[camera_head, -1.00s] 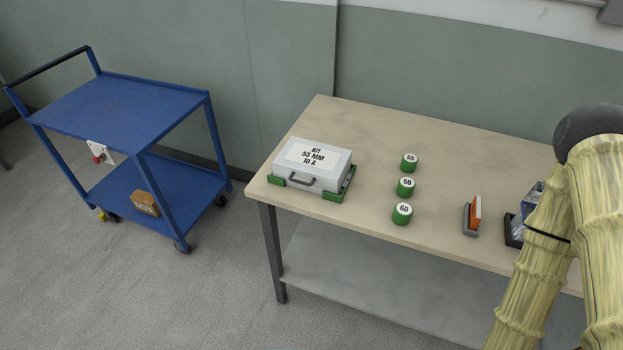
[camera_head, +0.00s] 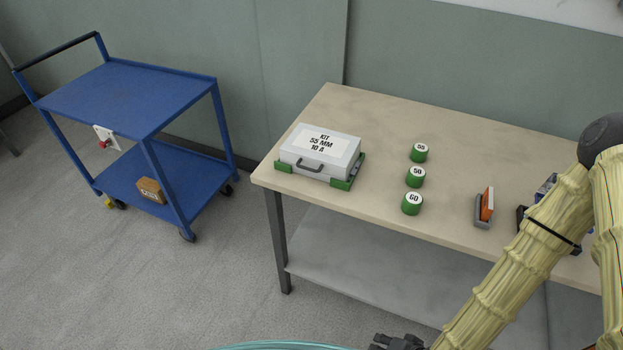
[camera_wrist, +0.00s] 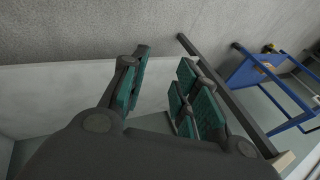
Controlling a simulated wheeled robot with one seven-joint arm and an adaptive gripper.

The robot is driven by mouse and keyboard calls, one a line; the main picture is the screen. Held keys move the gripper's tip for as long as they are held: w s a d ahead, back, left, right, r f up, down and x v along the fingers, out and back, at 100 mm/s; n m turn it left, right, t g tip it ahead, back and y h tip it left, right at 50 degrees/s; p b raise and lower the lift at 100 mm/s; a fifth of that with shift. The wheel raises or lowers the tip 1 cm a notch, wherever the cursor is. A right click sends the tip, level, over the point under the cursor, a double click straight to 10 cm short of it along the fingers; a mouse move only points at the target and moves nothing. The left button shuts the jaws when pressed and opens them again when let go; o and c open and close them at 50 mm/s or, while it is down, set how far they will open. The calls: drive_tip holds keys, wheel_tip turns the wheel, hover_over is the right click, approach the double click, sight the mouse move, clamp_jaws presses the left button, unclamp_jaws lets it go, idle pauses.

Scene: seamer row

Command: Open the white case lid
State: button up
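The white case (camera_head: 318,154) sits shut near the left end of the table in the head view. Its lid carries a label reading KIT 55 MM 10 A (camera_head: 325,142), and a dark handle (camera_head: 310,166) is on its front side. Green corner pieces (camera_head: 346,184) hold its base. My gripper (camera_head: 398,342) shows only partly at the bottom edge of the head view, below and in front of the table, well apart from the case. In the wrist view my gripper (camera_wrist: 168,92) has its teal-padded fingers spread with nothing between them. The case is not in the wrist view.
Three green cylinders (camera_head: 414,177) stand right of the case. An orange item in a grey holder (camera_head: 485,210) stands farther right, by my arm. The table (camera_head: 375,115) has a lower shelf (camera_head: 360,265). A blue cart (camera_head: 130,90) with a brown block (camera_head: 151,190) stands left.

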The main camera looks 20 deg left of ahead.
drive_tip(key=w+a+r+m+t+y+b, duration=0.1)
drive_tip(key=w+a+r+y, duration=0.1)
drive_tip(key=w+a, duration=0.3)
drive_tip(key=w+a+r+t+y+b, duration=0.1)
drive_tip(key=w+a+r+t+y, duration=0.1)
drive_tip(key=a, duration=0.5)
drive_tip(key=m+t+y+b, duration=0.3)
drive_tip(key=m+t+y, duration=0.2)
drive_tip(key=t, duration=0.2)
approach(319, 153)
drive_tip(key=s+f, duration=0.2)
drive_tip(key=s, duration=0.5)
drive_tip(key=p+x, duration=0.2)
drive_tip(key=x, duration=0.7)
drive_tip(key=shift+w+r, duration=0.1)
drive_tip(key=shift+w, duration=0.2)
clamp_jaws()
